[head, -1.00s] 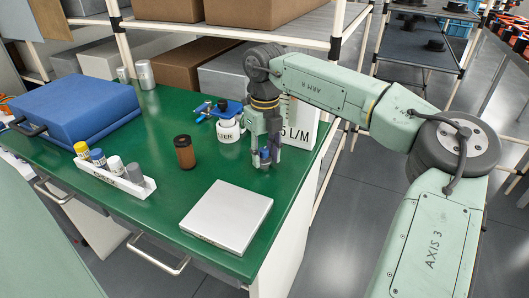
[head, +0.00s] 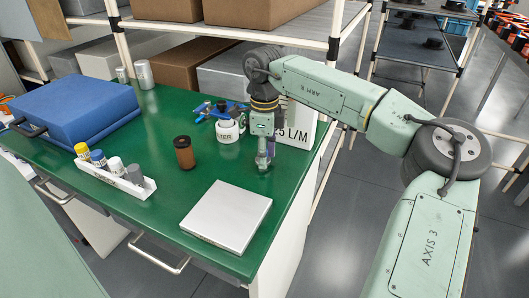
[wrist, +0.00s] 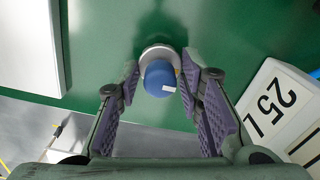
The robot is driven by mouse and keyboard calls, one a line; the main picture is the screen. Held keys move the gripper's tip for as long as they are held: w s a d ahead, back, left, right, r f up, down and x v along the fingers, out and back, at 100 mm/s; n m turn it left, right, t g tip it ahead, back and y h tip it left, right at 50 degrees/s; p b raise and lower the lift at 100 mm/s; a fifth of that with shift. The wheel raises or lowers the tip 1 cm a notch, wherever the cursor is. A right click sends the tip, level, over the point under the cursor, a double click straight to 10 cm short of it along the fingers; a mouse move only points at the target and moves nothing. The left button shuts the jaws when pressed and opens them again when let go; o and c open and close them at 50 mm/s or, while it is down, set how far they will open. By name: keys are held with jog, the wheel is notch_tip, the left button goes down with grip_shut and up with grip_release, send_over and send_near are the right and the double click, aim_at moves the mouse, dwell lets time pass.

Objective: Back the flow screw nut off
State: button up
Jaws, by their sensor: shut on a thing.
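The flow screw nut appears as a blue round knob (wrist: 160,79) with a white mark, seen from above in the wrist view. It sits over a pale metal ring or base (wrist: 157,52) on the green bench top. My gripper (wrist: 161,77) has one purple-padded finger on each side of the knob and is shut on it. In the head view my gripper (head: 264,160) points straight down near the right edge of the bench, and its fingers mostly hide the knob. Whether the nut is still threaded on cannot be seen.
A white box marked 25 L/M (head: 297,132) stands close behind my gripper. A white filter part (head: 228,131) with blue pieces is to its left.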

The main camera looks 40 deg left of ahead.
jog(key=shift+s+f, duration=0.1)
dwell(0.5)
jog(key=o, duration=1.2)
jog(key=shift+c, duration=0.2)
notch_tip(320, 180, up, 12)
